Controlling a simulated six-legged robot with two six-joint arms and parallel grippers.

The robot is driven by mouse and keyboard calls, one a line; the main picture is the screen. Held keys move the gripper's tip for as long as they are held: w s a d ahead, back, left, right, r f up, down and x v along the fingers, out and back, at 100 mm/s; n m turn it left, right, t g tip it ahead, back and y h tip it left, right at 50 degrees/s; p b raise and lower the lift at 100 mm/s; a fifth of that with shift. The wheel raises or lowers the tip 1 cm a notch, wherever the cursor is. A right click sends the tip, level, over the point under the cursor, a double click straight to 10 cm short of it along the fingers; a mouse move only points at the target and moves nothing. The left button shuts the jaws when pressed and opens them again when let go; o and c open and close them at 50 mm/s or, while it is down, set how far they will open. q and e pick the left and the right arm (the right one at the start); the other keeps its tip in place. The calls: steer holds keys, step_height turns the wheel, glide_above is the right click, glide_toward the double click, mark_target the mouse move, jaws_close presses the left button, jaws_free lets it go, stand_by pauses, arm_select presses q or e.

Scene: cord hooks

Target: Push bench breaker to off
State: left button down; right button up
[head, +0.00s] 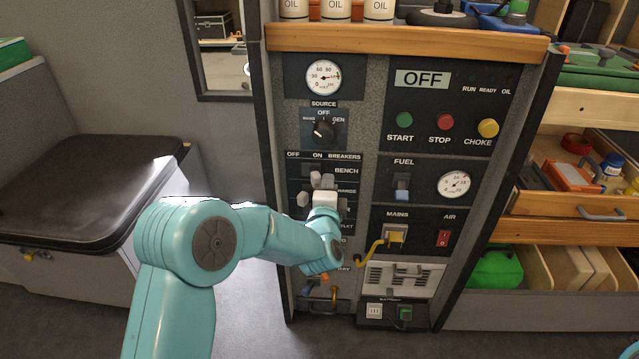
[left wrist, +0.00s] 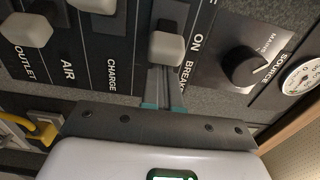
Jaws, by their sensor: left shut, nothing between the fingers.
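The bench breaker (head: 316,178) is a pale grey lever in the top row of the breaker panel, beside the BENCH label. It sits under the word ON, on the ON side. In the left wrist view the same lever (left wrist: 166,48) stands next to the words ON and BREAKERS. My left gripper (head: 328,184) is shut and empty, with its tips at the label side of this lever. In the left wrist view its narrow fingers (left wrist: 163,98) reach toward the lever's near end; whether they touch cannot be told. My right gripper is not in view.
The charge lever (head: 303,198) is just below, further toward OFF. Another lever (left wrist: 27,30) shows in the left wrist view. The source knob (head: 323,130) is above the breakers. My left arm hides the lower breakers.

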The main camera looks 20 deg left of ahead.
arm_select(q)
steer(key=a, duration=0.3)
steer(key=shift+s, duration=0.35)
steer(key=b+v, duration=0.1)
steer(key=v, duration=0.7)
steer(key=shift+s+d, duration=0.2)
steer(key=shift+d, duration=0.1)
stand_by(0.7)
